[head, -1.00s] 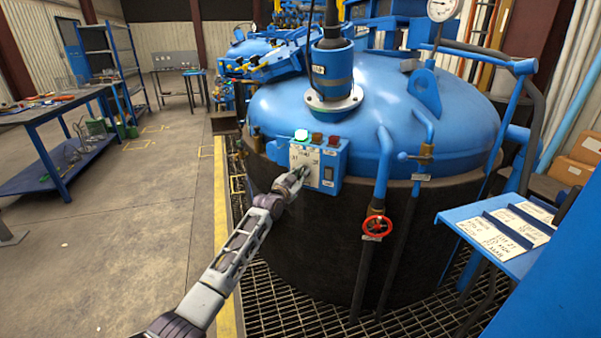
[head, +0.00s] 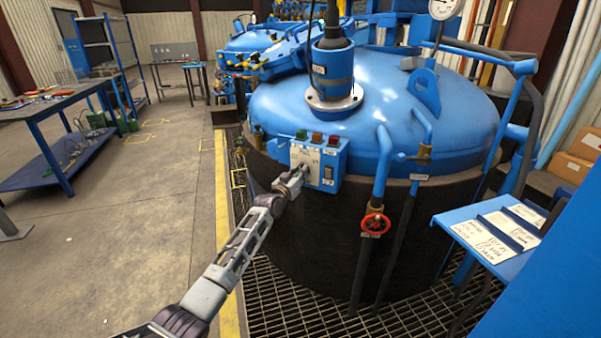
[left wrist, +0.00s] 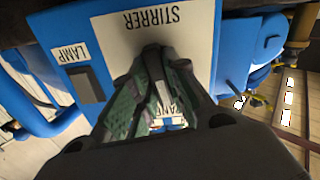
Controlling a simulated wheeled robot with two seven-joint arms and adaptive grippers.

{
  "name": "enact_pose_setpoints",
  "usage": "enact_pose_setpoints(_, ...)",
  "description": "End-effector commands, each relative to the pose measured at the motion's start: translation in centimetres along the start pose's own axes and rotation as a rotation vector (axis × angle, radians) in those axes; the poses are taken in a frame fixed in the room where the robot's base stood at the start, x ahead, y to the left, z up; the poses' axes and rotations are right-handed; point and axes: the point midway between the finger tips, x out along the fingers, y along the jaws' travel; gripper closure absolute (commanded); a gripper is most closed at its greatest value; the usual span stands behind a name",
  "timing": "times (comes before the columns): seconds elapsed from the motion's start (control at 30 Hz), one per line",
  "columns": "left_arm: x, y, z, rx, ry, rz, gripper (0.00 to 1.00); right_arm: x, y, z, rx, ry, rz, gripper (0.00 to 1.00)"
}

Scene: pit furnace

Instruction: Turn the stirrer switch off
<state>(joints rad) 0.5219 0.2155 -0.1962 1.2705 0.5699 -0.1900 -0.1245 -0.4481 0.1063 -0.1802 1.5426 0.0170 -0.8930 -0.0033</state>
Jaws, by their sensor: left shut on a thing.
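The blue control box (head: 331,165) is mounted on the side of the blue-lidded vessel (head: 420,110). Its light front plate (head: 305,155) carries the stirrer switch, which is hidden behind my gripper. On top are a green lamp (head: 301,134), now unlit, and two reddish-brown lamps (head: 317,138). My left gripper (head: 303,171) is at the plate, shut on the switch. In the left wrist view the dark fingers (left wrist: 160,78) point at the plate under the upside-down STIRRER label (left wrist: 165,18); the switch's position cannot be made out. My right gripper is not in view.
A red valve wheel (head: 376,225) on a pipe is right of the box. A blue stand with label cards (head: 460,222) is at the right. A workbench (head: 50,112) stands at the left. The floor between (head: 130,220) is clear.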

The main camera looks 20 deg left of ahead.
Motion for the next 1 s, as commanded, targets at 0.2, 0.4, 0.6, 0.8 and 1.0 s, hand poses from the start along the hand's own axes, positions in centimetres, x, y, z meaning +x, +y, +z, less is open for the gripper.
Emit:
enact_pose_setpoints(0.2,0.0,-0.1,0.1,-0.194,-0.004,-0.001,1.0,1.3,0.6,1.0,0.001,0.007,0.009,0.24)
enact_pose_setpoints(0.4,0.0,-0.1,0.2,-0.377,-0.003,0.0,1.0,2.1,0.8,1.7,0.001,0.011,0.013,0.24)
enact_pose_setpoints(0.6,0.0,-0.2,0.2,-0.522,-0.003,-0.001,1.0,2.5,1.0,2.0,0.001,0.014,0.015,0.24)
enact_pose_setpoints(0.8,0.0,-0.2,0.3,-0.611,-0.004,-0.001,1.0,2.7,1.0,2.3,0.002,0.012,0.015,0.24)
enact_pose_setpoints(1.0,0.0,-0.2,0.3,-0.648,-0.004,-0.001,1.0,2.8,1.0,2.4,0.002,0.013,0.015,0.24)
